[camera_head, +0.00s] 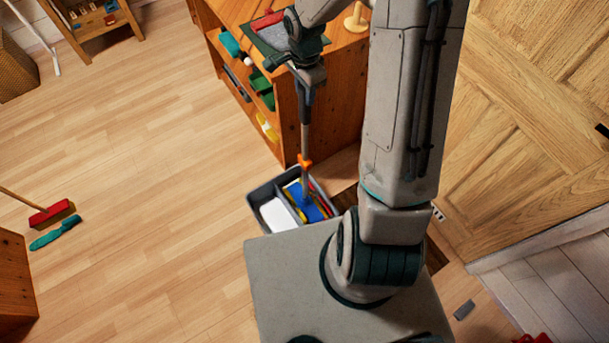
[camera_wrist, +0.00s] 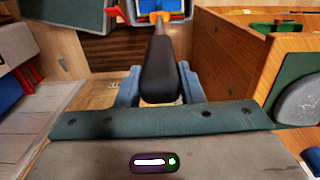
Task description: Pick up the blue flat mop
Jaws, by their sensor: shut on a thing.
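The blue flat mop (camera_head: 308,211) stands with its blue head in a grey bucket (camera_head: 258,197) on the floor. Its pole rises almost upright, with an orange joint low down. My gripper (camera_head: 306,84) is shut on the dark handle at the top of the pole, beside the wooden shelf. In the wrist view, the black handle (camera_wrist: 160,78) lies between the two blue-grey fingers of my gripper (camera_wrist: 160,88). The orange joint and part of the bucket show beyond it at the top. The lower part of the mop head is hidden in the bucket.
The wooden shelf (camera_head: 325,112) holding several items stands close beside my gripper. A white item (camera_head: 277,214) lies in the bucket's left part. A red broom (camera_head: 50,213) and a teal brush (camera_head: 55,233) lie at the left. The floor left of the bucket is clear.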

